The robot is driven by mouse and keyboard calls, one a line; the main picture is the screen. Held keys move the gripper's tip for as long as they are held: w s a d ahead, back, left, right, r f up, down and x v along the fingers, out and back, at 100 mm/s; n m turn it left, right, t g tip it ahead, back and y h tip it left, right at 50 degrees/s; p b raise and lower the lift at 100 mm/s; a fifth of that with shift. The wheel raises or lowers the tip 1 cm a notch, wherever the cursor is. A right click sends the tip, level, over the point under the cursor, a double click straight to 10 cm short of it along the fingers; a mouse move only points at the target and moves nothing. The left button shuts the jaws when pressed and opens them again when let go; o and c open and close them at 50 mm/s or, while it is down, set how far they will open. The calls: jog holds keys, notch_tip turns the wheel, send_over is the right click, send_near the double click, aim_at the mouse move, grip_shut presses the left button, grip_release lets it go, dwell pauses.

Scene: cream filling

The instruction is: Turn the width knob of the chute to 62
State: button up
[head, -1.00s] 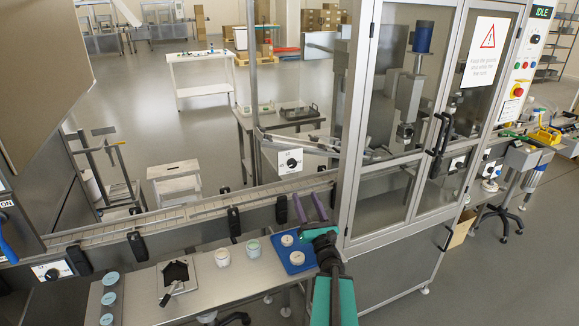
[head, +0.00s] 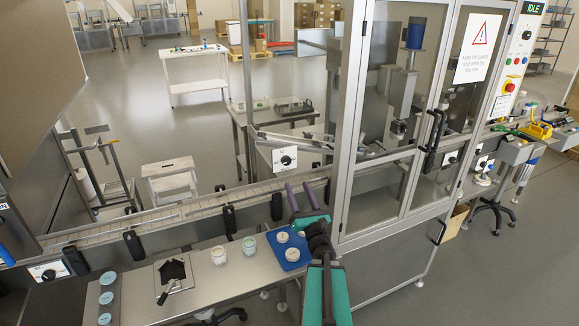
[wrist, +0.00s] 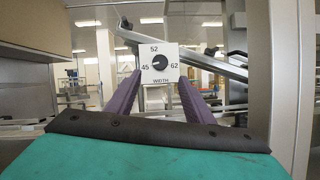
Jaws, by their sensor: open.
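The width plate of the chute (head: 284,168) is white and hangs on the chute's end beyond the conveyor. Its black knob (head: 287,160) is in the middle. In the wrist view the plate (wrist: 146,50) reads 45 at left, 52 on top and 62 at right, with WIDTH below. The knob (wrist: 158,66) carries a small pale mark that seems to lie on its left, toward 45. My gripper (head: 298,184) is open and empty, its purple fingers pointing at the plate. In the wrist view my gripper (wrist: 160,77) frames the plate's lower part, with the knob unheld.
The metal chute (wrist: 200,58) slopes down to the right behind the plate. The conveyor (head: 180,213) runs below my fingers. A glass-doored machine (head: 395,190) stands close on the right. A blue tray (head: 296,264) and jars (head: 219,256) sit on the near bench.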

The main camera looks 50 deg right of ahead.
aim_at(287, 163)
jog(key=shift+w+d+b, duration=0.45)
jog(key=shift+w+b, duration=0.35)
jog(key=shift+b, duration=3.4)
jog(key=b, duration=0.5)
jog(key=shift+w+d+r, duration=0.1)
jog(key=shift+w+r, duration=0.05)
jog(key=shift+w, duration=0.1)
jog(key=b, duration=0.3)
jog(key=shift+r, duration=0.15)
jog(key=shift+p+x, duration=1)
jog(key=shift+x, duration=3.2)
jog(key=shift+r, duration=0.1)
jog(key=c, duration=1)
jog(key=shift+c, duration=0.2)
